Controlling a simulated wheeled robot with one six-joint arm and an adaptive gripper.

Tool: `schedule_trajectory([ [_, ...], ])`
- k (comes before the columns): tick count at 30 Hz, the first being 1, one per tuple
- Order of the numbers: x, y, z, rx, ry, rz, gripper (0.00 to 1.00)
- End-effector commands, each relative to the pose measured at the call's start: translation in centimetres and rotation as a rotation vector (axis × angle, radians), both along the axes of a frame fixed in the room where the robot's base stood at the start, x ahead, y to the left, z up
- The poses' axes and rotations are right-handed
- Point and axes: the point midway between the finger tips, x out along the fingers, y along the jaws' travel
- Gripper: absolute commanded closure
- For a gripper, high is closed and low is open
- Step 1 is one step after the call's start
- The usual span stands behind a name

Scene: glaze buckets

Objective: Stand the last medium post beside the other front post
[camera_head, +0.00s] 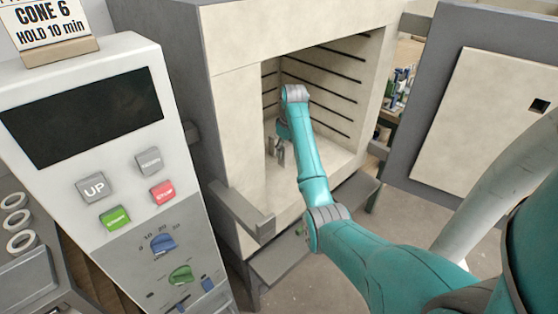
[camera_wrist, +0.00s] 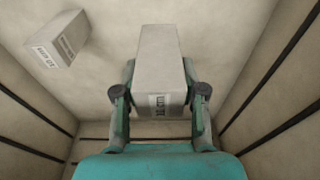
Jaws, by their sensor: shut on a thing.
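A pale medium post (camera_wrist: 160,62) with a printed label is between the fingers of my gripper (camera_wrist: 160,92) in the wrist view. The gripper is shut on it. Another pale labelled post (camera_wrist: 64,41) stands on the kiln floor at the upper left, apart from the held one. I cannot tell whether the held post touches the floor. In the head view my gripper (camera_head: 280,154) is inside the open kiln, low near its left wall, and my arm hides part of the inside. The posts are not clear there.
The kiln (camera_head: 232,100) has dark grooves along its inner walls, close on both sides of my gripper. Its open door (camera_head: 480,110) stands at the right. A control panel (camera_head: 125,170) with buttons and knobs is at the left. Bare kiln floor (camera_wrist: 225,30) shows around the posts.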

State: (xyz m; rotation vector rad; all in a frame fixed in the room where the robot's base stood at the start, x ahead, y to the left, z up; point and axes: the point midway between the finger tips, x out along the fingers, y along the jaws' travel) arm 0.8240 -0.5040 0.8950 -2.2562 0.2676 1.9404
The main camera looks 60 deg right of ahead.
Motion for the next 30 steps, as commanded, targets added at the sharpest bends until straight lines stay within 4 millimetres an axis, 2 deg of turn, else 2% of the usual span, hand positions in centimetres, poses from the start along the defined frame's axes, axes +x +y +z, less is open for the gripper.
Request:
schedule_trajectory([
  [1,0.0,0.0,-0.9,0.001,0.001,0.000,1.00],
  [8,0.0,0.0,-2.9,0.000,0.000,0.000,1.00],
  [16,0.0,0.0,-6.7,0.000,0.000,0.000,1.00],
  [28,0.0,0.0,-7.3,-0.001,-0.001,0.000,1.00],
  [29,0.0,0.0,-7.3,0.000,0.000,0.000,0.54],
  [30,0.0,0.0,-7.3,0.000,0.000,0.000,0.44],
])
